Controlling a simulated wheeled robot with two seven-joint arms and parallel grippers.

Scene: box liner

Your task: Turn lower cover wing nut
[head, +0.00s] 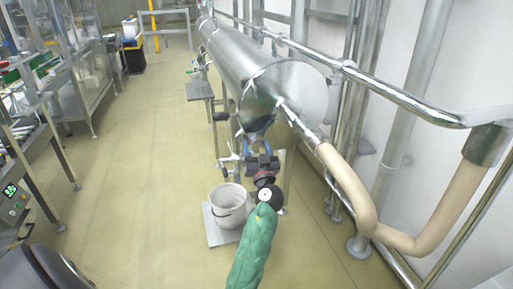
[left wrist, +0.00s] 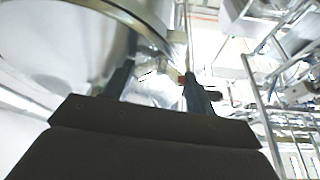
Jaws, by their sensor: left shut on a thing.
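The round metal end cover (head: 300,92) closes the near end of a large horizontal steel cylinder (head: 235,50). My left gripper (head: 259,143) is at the lower edge of this cover, at the end of my green-sleeved arm. In the left wrist view, the cover (left wrist: 50,45) fills the upper left, and the two dark fingers of my left gripper (left wrist: 157,82) reach up to its rim. They are shut on a small metal part at the rim, which I take to be the lower wing nut (left wrist: 172,75). The part is mostly hidden and blurred. My right gripper is not in view.
A white bucket (head: 229,204) stands on a low grey platform (head: 222,236) left of my arm. Open floor (head: 130,160) lies to the left, with workbenches beyond.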

